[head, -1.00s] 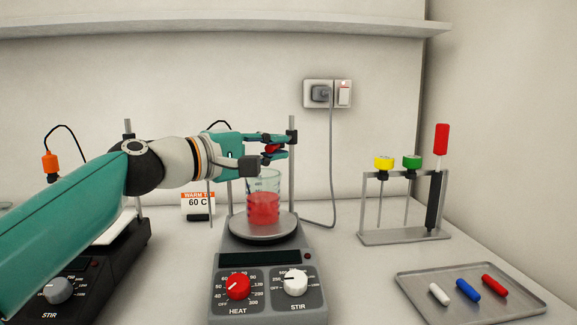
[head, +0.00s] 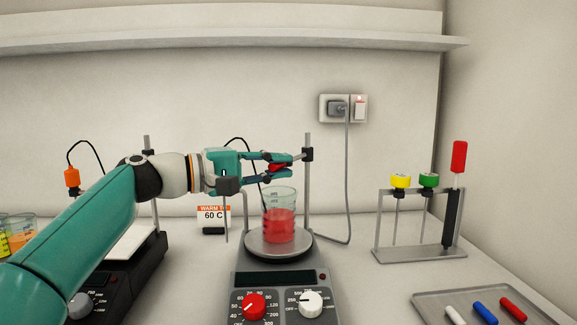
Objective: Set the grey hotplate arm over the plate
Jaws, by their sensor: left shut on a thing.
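The grey hotplate (head: 275,262) stands in the middle, with a round plate (head: 262,249) on top. A glass beaker of red liquid (head: 279,224) stands on the plate. A metal post (head: 307,190) with a dark clamp (head: 308,154) rises behind it at the right. My left gripper (head: 288,166) is shut on a red piece (head: 277,168), at about clamp height and above the beaker in the picture. The fingers hide most of this piece and the hotplate arm's link to the clamp. My right gripper is out of view.
A black hotplate (head: 140,262) with an orange holder (head: 72,177) stands left, partly behind my arm. A "60 C" sign (head: 213,216) stands behind. At right are a rack (head: 420,251) with yellow, green and red-topped tools and a tray (head: 440,298) with coloured bars.

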